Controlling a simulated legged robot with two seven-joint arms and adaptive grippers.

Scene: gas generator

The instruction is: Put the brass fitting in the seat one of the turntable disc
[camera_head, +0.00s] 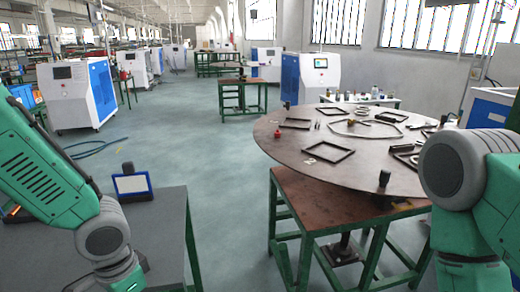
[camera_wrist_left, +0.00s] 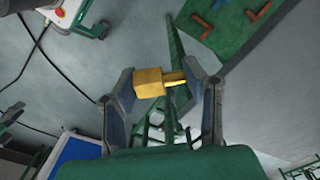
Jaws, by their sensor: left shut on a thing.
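The brass fitting (camera_wrist_left: 149,82) is a yellow block with a thinner stem pointing right in the left wrist view. My left gripper (camera_wrist_left: 161,90) is shut on it, with a finger at each end. The fitting is held in the air above the floor. In the head view my left arm runs out of the bottom edge, so its gripper is hidden there. The turntable disc (camera_head: 375,164) is a large round brown plate at the right, carrying several dark frames. Which place on it is seat one I cannot tell. My right gripper is out of view.
The disc stands on a green-legged table (camera_head: 325,199). A grey table (camera_head: 165,222) with a blue-and-white framed panel (camera_head: 131,186) stands at left. Open floor (camera_head: 215,165) lies between them. The left wrist view shows a green surface with reddish parts (camera_wrist_left: 229,16).

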